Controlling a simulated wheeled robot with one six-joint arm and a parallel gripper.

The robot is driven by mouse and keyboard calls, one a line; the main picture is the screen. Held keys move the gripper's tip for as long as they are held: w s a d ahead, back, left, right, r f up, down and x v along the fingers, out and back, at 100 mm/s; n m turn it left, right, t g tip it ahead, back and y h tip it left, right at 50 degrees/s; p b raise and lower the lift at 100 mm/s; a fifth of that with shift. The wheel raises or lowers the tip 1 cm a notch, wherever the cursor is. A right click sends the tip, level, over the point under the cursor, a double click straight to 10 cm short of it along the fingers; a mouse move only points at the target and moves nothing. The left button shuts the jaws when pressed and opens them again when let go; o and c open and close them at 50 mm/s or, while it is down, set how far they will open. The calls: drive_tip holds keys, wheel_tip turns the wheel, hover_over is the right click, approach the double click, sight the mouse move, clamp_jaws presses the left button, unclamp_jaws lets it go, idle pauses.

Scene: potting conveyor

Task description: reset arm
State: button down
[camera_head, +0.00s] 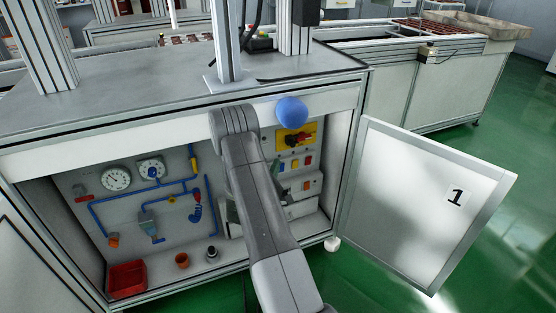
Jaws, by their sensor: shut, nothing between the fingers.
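My grey arm rises from the bottom middle of the head view, and its upper end is in front of the cabinet's top edge. My gripper cannot be made out; the arm may hide it. A rounded blue shape is beside the arm's upper end, and I cannot tell whether it belongs to my arm. The open cabinet (130,139) is behind the arm. The arm covers part of its inside, between the blue piping (120,195) and the yellow panel with a red switch (311,134).
The cabinet door (400,190), marked 1, stands open to the right. Two gauges (117,179) are on the back wall. A red bin (127,278) and an orange cup (182,260) are on the cabinet floor. Green floor (500,235) is clear at the right.

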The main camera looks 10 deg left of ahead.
drive_tip(key=p+v, duration=0.1)
drive_tip(key=v, duration=0.6)
drive_tip(key=shift+a, duration=0.15)
drive_tip(key=shift+w, duration=0.1)
